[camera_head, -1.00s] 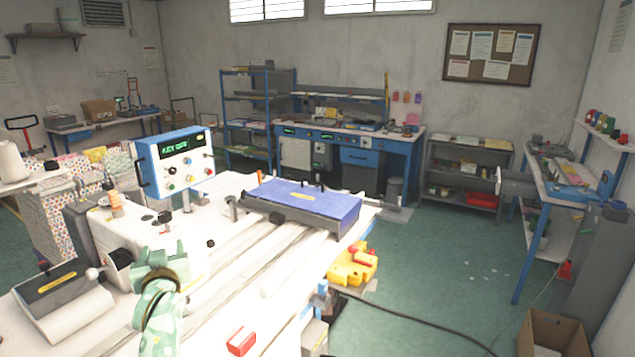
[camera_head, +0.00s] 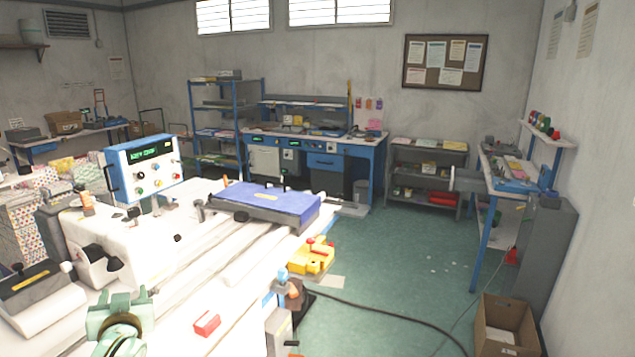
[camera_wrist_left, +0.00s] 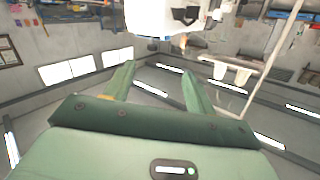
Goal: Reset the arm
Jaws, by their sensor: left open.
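My right gripper is not in view.
A blue-and-white control box (camera_head: 148,165) stands on the white machine (camera_head: 170,260). A purple-topped plate (camera_head: 268,200) lies toward its far end. A red block (camera_head: 207,324) lies right of my gripper. Open green floor (camera_head: 400,270) and a cardboard box (camera_head: 508,325) are at right.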

